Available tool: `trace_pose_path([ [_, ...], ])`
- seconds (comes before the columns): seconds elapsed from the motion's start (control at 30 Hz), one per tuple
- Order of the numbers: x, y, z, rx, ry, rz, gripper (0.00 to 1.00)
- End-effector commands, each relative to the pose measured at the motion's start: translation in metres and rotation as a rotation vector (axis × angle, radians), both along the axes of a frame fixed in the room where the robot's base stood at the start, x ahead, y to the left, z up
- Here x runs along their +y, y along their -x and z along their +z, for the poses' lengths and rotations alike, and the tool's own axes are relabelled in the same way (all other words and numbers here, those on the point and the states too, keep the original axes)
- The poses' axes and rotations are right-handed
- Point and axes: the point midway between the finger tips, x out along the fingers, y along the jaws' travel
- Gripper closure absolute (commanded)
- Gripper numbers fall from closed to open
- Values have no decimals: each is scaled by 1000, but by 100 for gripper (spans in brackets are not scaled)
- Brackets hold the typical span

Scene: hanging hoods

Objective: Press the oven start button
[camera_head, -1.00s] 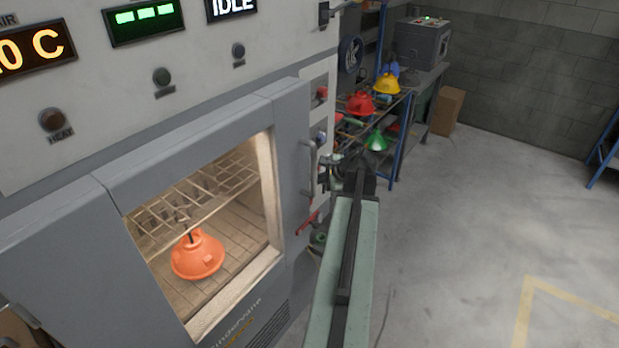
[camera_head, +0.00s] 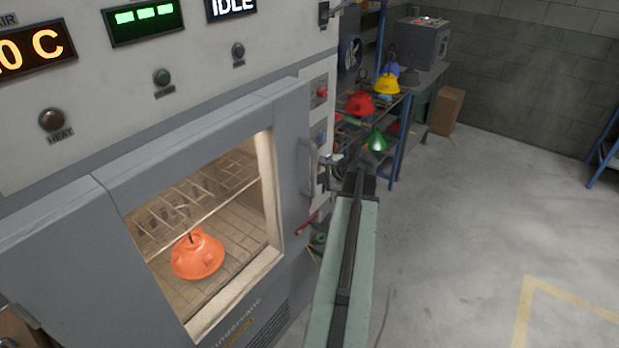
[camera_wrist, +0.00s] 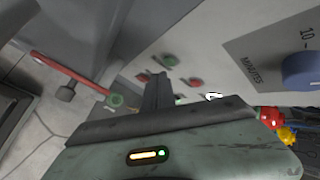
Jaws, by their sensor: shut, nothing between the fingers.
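The oven (camera_head: 190,120) stands at left in the head view with its door shut; its display (camera_head: 232,7) reads IDLE. In the wrist view, a green button (camera_wrist: 170,60) and a red button (camera_wrist: 197,83) sit on the pale side panel (camera_wrist: 190,40); their labels are not readable. My gripper (camera_head: 336,160) is shut and empty beside the oven's right side, near the door handle (camera_head: 309,168). In the wrist view my gripper (camera_wrist: 157,80) points at the panel, just below and left of the green button; I cannot tell whether it touches.
A blue minutes knob (camera_wrist: 301,69) is at right in the wrist view, a red lever (camera_wrist: 70,75) at left. An orange hood (camera_head: 197,255) shows inside the oven. A shelf with red (camera_head: 360,103), yellow (camera_head: 386,84) and green (camera_head: 376,141) hoods stands behind. The right floor is open.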

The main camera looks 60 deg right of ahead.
Motion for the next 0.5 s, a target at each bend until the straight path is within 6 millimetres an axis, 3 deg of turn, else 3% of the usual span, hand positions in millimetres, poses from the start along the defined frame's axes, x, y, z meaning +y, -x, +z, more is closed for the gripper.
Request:
trace_pose_path([
  [0.5,0,-9,0,-1,-1,1,100],
])
